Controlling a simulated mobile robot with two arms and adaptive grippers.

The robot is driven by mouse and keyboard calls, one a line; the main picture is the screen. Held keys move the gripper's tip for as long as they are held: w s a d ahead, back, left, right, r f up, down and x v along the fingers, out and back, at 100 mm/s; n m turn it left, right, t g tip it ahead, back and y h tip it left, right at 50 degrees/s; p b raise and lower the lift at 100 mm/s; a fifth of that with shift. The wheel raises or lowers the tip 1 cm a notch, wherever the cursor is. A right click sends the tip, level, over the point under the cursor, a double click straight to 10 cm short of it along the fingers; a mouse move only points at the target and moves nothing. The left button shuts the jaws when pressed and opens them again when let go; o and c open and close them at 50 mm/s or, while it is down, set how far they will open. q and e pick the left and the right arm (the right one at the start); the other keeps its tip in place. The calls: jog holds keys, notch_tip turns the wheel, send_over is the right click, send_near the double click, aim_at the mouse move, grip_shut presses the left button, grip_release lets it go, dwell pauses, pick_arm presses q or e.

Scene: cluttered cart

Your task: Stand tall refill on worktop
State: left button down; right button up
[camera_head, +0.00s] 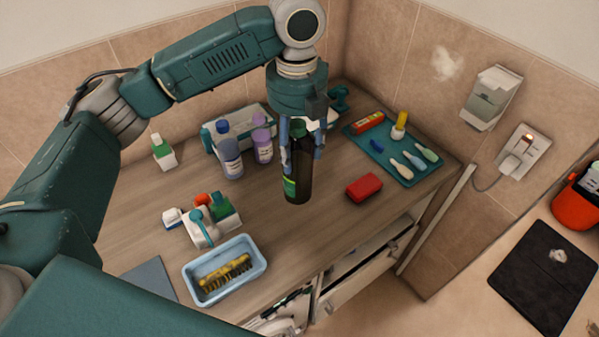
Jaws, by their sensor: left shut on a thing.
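A tall dark brown bottle with a green label (298,185), which looks like the tall refill, is upright in my left gripper (302,158). The gripper comes down from above, and its two fingers are shut on the bottle's sides near its upper part. The fingers and wrist hide part of the bottle's top. Its base is over the middle of the wooden worktop (150,225); I cannot tell whether it touches the surface. My right gripper is not in view.
Purple-grey bottles (230,158) stand left of the held bottle. A red box (364,187) lies to its right, before a teal tray (418,172) of small items.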

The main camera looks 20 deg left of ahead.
aim_at(299, 180)
pick_arm(q)
jog(key=f, duration=0.3)
jog(key=f+p, duration=0.1)
jog(key=f, duration=0.1)
jog(key=shift+w+d+f, duration=0.1)
jog(key=shift+w, duration=0.2)
jog(key=shift+s+f, duration=0.15)
jog(key=shift+f, duration=0.35)
notch_tip(299, 180, down, 4)
jog(key=shift+r+p, duration=0.25)
jog(key=shift+p, duration=0.45)
jog(key=shift+f, duration=0.35)
jog(key=c, duration=0.8)
grip_release()
jog(key=shift+f, duration=0.1)
jog(key=shift+o, duration=0.2)
